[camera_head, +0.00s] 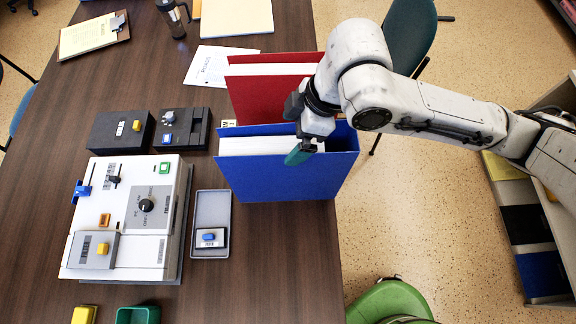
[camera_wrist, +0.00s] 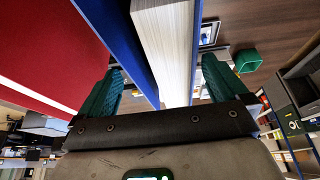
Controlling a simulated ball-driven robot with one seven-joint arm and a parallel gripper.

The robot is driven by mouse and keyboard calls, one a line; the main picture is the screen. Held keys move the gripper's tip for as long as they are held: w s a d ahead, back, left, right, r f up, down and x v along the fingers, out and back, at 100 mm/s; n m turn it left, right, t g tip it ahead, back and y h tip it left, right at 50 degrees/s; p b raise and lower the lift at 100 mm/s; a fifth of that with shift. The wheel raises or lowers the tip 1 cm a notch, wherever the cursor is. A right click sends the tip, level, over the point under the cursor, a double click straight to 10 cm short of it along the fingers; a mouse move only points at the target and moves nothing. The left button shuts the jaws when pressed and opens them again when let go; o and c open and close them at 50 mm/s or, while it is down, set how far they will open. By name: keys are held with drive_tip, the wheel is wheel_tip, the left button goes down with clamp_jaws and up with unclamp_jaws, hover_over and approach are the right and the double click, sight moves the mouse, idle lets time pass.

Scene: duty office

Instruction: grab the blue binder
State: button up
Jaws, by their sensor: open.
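The blue binder (camera_head: 290,175) stands upright on the dark wooden table, near its right edge, with white pages (camera_head: 250,146) between its covers. My gripper (camera_head: 302,140) is at its upper right part. In the wrist view the blue cover (camera_wrist: 125,45) and the pages (camera_wrist: 168,40) lie between the two teal fingers of my gripper (camera_wrist: 162,88). The fingers are spread, with visible gaps on both sides. I cannot tell how deep they reach. One finger is hidden in the head view.
A red binder (camera_head: 255,95) stands just behind the blue one. A white device (camera_head: 130,220) and a grey tray (camera_head: 212,210) lie to the left. A green chair (camera_head: 390,303) is at front right, and a dark green chair (camera_head: 410,35) is behind my arm.

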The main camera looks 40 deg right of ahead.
sight(287, 169)
drive_tip(key=shift+s+d+f+x, duration=0.1)
drive_tip(key=shift+s+x, duration=0.05)
drive_tip(key=shift+x, duration=0.75)
drive_tip(key=shift+s+d+f+x, duration=0.1)
drive_tip(key=shift+d+x, duration=0.05)
drive_tip(key=shift+x, duration=0.7)
drive_tip(key=shift+s+d+x, duration=0.1)
drive_tip(key=shift+s+x, duration=0.05)
drive_tip(key=shift+x, duration=0.75)
drive_tip(key=shift+f, duration=0.1)
drive_tip(key=shift+c, duration=0.2)
drive_tip(key=c, duration=1.8)
clamp_jaws()
